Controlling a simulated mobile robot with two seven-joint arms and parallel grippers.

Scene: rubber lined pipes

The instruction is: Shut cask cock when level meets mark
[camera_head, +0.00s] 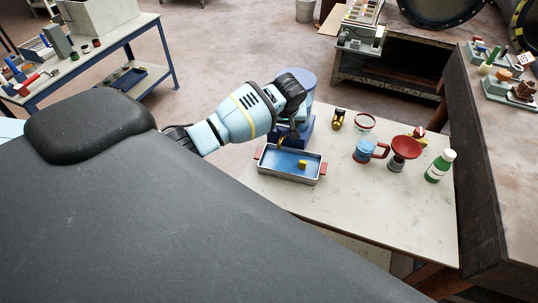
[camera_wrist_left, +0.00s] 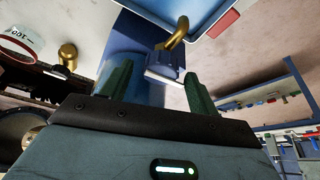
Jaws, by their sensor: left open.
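The blue cask (camera_head: 307,128) stands at the table's left back edge, partly hidden by my left arm. It fills the middle of the left wrist view (camera_wrist_left: 142,50). Its brass cock (camera_wrist_left: 178,35) shows there as a bent spout by a blue block. A metal tray (camera_head: 268,172) with red handles and a blue inside stands before the cask, with a small yellow piece (camera_head: 302,164) in it. I cannot make out a level mark. My left gripper (camera_wrist_left: 158,87) is open, its green fingers apart, facing the cask near the cock; contact is unclear. My right gripper is out of view.
The table's front right is clear. A brown bench (camera_head: 485,150) borders the right.

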